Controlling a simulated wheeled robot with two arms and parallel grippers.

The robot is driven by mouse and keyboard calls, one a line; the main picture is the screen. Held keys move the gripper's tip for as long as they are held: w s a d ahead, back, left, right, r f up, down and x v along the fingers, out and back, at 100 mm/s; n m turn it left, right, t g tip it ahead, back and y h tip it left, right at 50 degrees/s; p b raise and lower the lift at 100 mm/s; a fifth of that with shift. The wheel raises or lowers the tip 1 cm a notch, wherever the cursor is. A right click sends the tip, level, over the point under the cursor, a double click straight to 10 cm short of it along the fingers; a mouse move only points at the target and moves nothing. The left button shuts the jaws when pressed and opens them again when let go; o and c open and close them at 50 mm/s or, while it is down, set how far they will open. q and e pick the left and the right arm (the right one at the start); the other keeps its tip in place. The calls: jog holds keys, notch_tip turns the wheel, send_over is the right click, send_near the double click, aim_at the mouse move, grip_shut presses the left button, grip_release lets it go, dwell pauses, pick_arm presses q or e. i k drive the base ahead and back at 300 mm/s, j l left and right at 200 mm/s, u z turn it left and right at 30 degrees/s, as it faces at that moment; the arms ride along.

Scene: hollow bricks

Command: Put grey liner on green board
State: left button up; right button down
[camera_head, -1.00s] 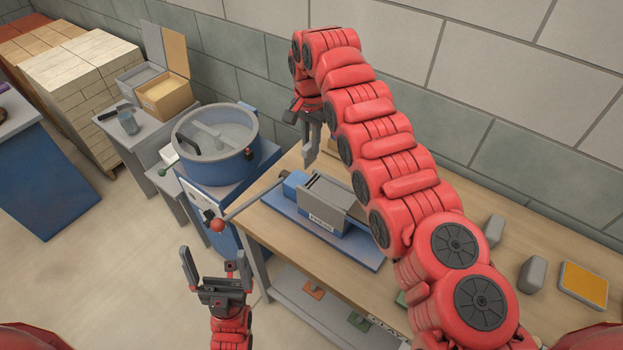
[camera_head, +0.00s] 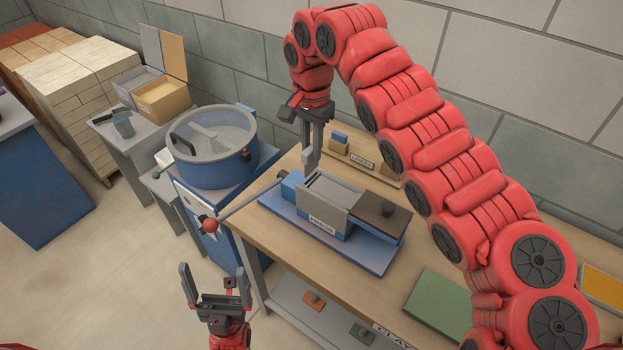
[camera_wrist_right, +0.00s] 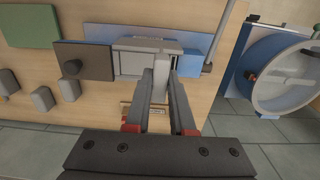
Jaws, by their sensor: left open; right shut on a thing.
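My right gripper (camera_head: 312,150) is shut on the grey liner (camera_wrist_right: 160,88), a small light grey block between its fingertips. It is behind the left part of the press in the head view, apparently above the bench. In the right wrist view the gripper (camera_wrist_right: 161,92) points toward the press. The green board (camera_head: 438,306) lies flat on the bench front, partly hidden by my right arm; it also shows at the upper left of the right wrist view (camera_wrist_right: 28,27). My left gripper (camera_head: 213,290) is open and empty, off the bench's front left.
The press (camera_head: 330,207) on its blue base (camera_head: 375,255) has a dark knobbed plate (camera_head: 382,212) at its right. A wooden rack (camera_head: 360,160) holds a blue block behind. A blue mixer drum (camera_head: 210,150) stands left. Grey blocks (camera_wrist_right: 42,99) lie on the bench.

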aim_at(453, 310)
jog(key=k, duration=1)
